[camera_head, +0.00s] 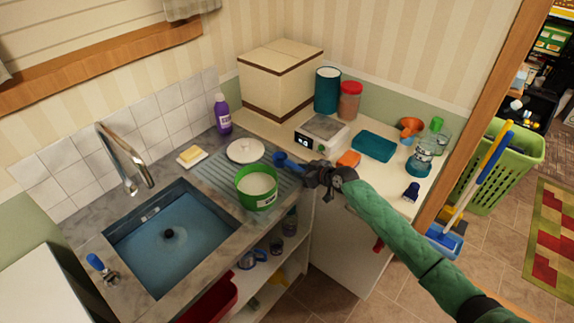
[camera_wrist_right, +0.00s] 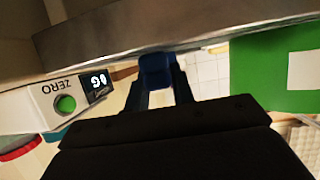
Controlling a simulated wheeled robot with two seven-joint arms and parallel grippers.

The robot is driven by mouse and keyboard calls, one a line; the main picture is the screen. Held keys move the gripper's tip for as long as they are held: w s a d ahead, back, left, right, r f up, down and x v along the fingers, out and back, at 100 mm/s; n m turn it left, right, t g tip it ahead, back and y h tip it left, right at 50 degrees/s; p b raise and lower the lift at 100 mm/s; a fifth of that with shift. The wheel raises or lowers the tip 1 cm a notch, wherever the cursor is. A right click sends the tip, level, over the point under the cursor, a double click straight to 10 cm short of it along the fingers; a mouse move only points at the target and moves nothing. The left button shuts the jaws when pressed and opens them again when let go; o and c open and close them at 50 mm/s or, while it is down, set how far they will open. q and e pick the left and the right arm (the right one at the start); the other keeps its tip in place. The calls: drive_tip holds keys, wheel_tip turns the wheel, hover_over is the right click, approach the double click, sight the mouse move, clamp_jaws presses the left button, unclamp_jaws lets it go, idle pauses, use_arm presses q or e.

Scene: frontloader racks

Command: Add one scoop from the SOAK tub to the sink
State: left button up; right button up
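My right gripper (camera_head: 312,173) is shut on the handle of a blue scoop (camera_head: 284,160), beside the tub's upper right. In the right wrist view, my fingers (camera_wrist_right: 158,88) close on the blue handle (camera_wrist_right: 157,68). I cannot tell whether the scoop holds powder. The sink (camera_head: 192,250) at lower left looks bluish inside, with a dark drain. My left gripper is out of view.
A white lid (camera_head: 246,150) lies behind the tub. A scale (camera_head: 318,132), which also shows in the right wrist view (camera_wrist_right: 45,110), stands behind my gripper. The tap (camera_head: 128,160) arches over the sink. A purple bottle (camera_head: 222,116) and a yellow sponge (camera_head: 191,154) stand near the wall.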

clamp_jaws()
drive_tip(key=shift+r+p, duration=1.25)
drive_tip(key=shift+r, duration=1.3)
